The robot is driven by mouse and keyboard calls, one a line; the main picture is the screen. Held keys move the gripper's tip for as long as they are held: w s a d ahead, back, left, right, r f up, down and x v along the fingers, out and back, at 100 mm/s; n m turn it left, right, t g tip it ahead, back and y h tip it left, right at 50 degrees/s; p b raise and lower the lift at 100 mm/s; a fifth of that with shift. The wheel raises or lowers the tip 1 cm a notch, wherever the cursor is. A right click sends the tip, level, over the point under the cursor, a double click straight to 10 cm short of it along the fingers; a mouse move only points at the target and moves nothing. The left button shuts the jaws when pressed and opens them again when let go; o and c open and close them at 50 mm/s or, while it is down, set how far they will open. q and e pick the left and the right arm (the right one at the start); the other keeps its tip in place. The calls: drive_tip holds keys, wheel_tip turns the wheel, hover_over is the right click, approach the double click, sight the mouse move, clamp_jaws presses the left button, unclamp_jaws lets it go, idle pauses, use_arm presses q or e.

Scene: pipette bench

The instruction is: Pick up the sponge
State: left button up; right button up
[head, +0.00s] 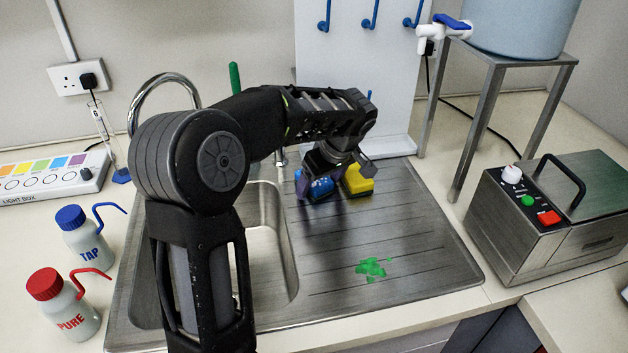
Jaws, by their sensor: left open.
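A yellow block (358,181), which looks like a sponge, sits on the ridged steel drainboard (420,235) near its back. My left gripper (340,166) is open and points down, right at the two blocks. I cannot tell whether its fingers touch either one. The arm hides part of the sink and the blocks' far sides. My right gripper is not in view.
A sink basin (267,235) lies left of the drainboard. TAP (86,240) and PURE (66,308) bottles stand at left. A metal box (550,215) and a stand (490,120) are at right. A white peg board (360,60) stands behind.

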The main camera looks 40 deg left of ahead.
sight(321, 183)
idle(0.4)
use_arm(q)
drive_tip(key=c, duration=1.5)
drive_tip(key=shift+c, duration=0.2)
drive_tip(key=shift+r, duration=0.1)
drive_tip(key=shift+s+d+r+b, duration=0.1)
drive_tip(key=shift+d+r+b, duration=0.15)
drive_tip(key=shift+r, duration=0.25)
wheel_tip(321, 183, up, 6)
drive_tip(key=shift+r, duration=0.15)
drive_tip(key=s+d, duration=1.2)
drive_tip(key=d, duration=0.3)
drive_tip(key=shift+s+f, duration=0.15)
drive_tip(key=shift+f, duration=0.05)
